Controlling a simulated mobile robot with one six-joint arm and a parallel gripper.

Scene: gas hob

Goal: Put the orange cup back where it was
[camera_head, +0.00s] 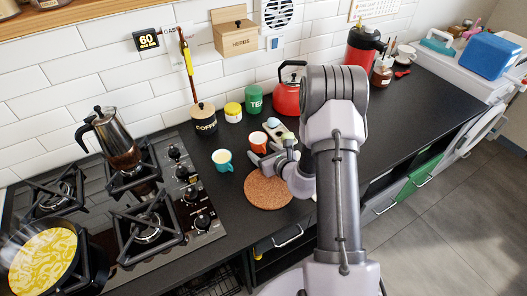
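The orange cup (258,138) stands upright on the dark counter, just beyond my gripper, with a pale interior showing at its top. My gripper (262,160) is low over the counter, above the far edge of a round cork mat (266,196). Its fingertips point left and sit close to the orange cup's near side. I cannot tell whether they touch it, and the gap between the fingers is not clear.
A gas hob (190,243) with a moka pot (115,142) and a pan of yellow food (43,262) is at left. The coffee canister (203,122), yellow-lidded jar (233,112), green tea tin (254,100) and red kettle (286,98) stand behind. The counter at right is largely clear.

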